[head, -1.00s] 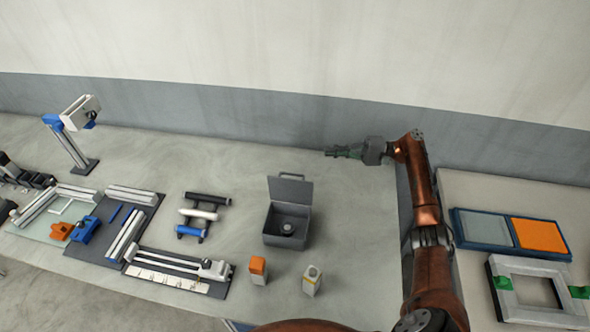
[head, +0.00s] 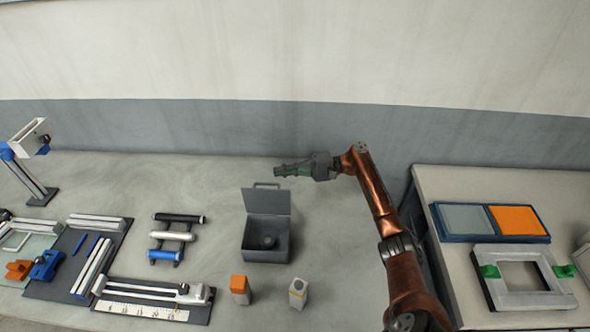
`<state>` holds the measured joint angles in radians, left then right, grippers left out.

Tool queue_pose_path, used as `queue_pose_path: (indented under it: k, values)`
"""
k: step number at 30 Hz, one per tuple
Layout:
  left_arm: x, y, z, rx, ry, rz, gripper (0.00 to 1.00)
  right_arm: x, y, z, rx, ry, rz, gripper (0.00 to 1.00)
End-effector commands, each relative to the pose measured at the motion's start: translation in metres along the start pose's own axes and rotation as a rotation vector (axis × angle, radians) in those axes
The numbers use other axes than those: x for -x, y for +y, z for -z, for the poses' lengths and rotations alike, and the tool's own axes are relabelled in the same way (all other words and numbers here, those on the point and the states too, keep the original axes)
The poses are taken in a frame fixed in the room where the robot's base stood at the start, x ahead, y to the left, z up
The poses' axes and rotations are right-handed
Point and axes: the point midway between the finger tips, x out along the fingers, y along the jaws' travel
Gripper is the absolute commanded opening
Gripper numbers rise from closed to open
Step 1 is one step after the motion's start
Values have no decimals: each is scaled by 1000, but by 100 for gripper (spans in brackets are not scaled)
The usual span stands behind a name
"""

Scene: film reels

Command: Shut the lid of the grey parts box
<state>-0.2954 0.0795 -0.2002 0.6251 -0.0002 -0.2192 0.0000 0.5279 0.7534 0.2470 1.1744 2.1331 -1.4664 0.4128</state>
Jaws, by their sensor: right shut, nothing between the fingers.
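The grey parts box (head: 265,254) stands on the bench with its lid (head: 266,201) open and upright at the back. A handle shows along the lid's top edge. A dark round part (head: 268,242) lies inside the box. My right gripper (head: 279,171) is shut and empty, pointing left. In the picture it is just above and right of the lid's top; I cannot tell whether it is behind or above the lid, but it looks apart from it. My left gripper is not in view.
An orange-topped block (head: 239,290) and a white block (head: 298,293) stand in front of the box. A rack of rollers (head: 174,238) is to its left, with rail fixtures (head: 150,298) beyond. A second bench at right holds a blue tray (head: 490,239) and a grey frame (head: 488,292).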

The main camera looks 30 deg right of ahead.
Motion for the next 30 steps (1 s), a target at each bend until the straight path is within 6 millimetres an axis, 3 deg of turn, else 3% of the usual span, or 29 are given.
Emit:
queue_pose_path:
  k: [3,12,30]
  values:
    - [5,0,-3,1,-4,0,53,-22,-1,-3,1,-1,0,0]
    - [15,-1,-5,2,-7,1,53,-27,0,-35,0,-1,-1,0]
    - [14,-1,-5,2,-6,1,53,-34,0,-40,13,-8,-3,0]
